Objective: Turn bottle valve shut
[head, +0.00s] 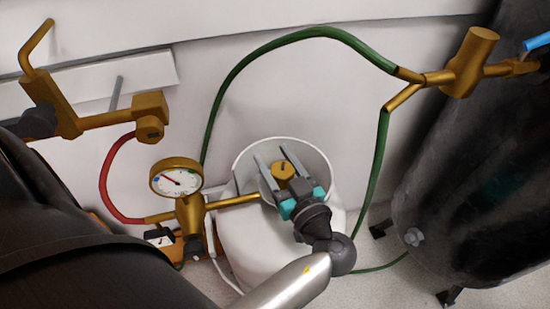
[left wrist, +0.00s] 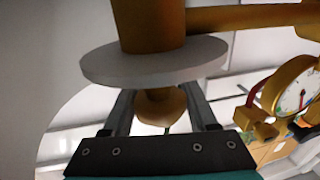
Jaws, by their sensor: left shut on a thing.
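A white gas bottle (head: 240,255) with a round collar stands on the floor at the middle of the head view. Its brass valve knob (head: 284,170) shows inside the collar. My left gripper (head: 272,155) reaches into the collar from above, with a finger on each side of the knob, and is shut on it. In the left wrist view the brass knob (left wrist: 160,106) sits between the fingers of my left gripper (left wrist: 161,98), beside a pale disc (left wrist: 150,62) and the brass valve body (left wrist: 148,25). My right gripper is not in view.
A pressure gauge (head: 176,178) on a brass regulator stands left of the bottle. A green hose (head: 235,77) arches over to a brass Y-piece (head: 430,80). A red hose (head: 104,185) hangs at left. A large dark tank (head: 460,190) stands at right.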

